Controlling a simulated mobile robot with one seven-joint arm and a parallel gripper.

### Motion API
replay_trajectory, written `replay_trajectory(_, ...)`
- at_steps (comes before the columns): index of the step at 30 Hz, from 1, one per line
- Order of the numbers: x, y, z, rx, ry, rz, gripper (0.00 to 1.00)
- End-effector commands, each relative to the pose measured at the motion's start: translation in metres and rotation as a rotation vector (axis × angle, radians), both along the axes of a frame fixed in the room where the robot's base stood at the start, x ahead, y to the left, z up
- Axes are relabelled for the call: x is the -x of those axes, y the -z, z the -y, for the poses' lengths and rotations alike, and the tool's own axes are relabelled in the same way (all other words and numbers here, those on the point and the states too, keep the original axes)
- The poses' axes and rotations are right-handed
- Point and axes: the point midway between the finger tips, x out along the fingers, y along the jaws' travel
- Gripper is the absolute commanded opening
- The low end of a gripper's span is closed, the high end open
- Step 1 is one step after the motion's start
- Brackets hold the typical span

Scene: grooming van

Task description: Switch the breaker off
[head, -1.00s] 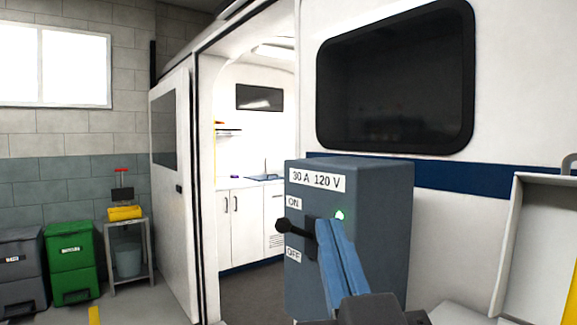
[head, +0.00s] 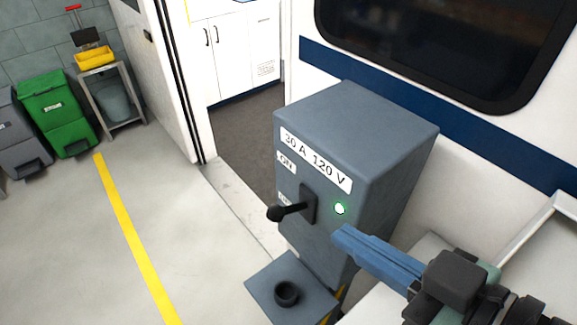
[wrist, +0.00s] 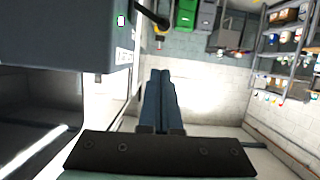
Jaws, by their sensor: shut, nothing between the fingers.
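The breaker is a grey-blue box (head: 350,150) labelled "30 A 120 V". Its black lever (head: 290,210) sticks out from the front face, its round knob toward the left. The ON label (head: 286,162) is above it; the lower label is mostly hidden by the lever. A green light (head: 340,208) glows right of the lever. My gripper (head: 342,236) is shut and empty, its blue fingertips below the light and right of the lever, apart from the lever. The wrist view shows the shut fingers (wrist: 160,74), with the lever (wrist: 152,14) and light (wrist: 121,20) at the top.
A grey plate with a black round piece (head: 286,293) stands below the box. The white van wall (head: 420,170) is behind it, with an open doorway to the left. Green bin (head: 58,112) and small stand (head: 112,100) are far left. The floor between is clear.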

Motion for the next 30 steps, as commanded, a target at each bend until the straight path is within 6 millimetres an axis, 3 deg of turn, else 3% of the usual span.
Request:
replay_trajectory(14,-0.003,0.002,-0.004,-0.001,-0.008,-0.004,0.0)
replay_trajectory(30,-0.079,0.039,-0.058,-0.002,-0.007,-0.008,0.0)
